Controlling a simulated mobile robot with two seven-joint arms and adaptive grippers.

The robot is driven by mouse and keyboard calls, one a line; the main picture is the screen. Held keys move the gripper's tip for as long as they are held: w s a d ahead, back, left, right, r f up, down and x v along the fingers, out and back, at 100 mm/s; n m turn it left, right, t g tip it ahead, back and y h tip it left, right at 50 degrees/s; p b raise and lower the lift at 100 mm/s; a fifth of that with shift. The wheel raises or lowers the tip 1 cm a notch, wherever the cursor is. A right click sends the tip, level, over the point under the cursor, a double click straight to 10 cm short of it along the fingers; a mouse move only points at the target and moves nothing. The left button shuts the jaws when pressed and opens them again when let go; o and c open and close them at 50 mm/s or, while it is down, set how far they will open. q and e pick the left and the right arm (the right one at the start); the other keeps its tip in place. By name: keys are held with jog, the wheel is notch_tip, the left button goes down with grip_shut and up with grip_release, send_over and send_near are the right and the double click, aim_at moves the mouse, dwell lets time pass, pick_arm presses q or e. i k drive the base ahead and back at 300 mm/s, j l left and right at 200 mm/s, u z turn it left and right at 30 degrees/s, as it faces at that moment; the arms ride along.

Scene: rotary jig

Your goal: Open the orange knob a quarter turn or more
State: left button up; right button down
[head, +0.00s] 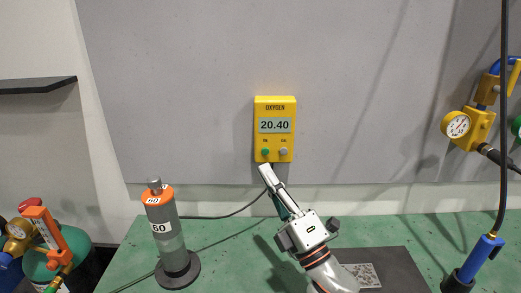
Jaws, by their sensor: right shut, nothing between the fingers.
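An orange cap (158,196) marked 60 tops an upright grey cylinder (163,229) at the left of the green table. A small grey stub stands on this cap. An orange block-shaped part (40,229) also shows at the lower left beside a green tank. I cannot tell for sure which of these is the orange knob. My right gripper (268,174) is shut and empty, in front of the wall just below the yellow meter and well right of the cylinder. It touches neither orange part in this view. My left gripper is not in view.
A yellow gauge fitting (480,125) with hoses is at the right, above a blue torch-like tool (480,260).

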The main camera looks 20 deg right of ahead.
aim_at(52, 265)
jog(key=k+l, duration=0.25)
jog(key=k, duration=0.2)
jog(key=k+l, duration=0.2)
jog(key=k, duration=0.3)
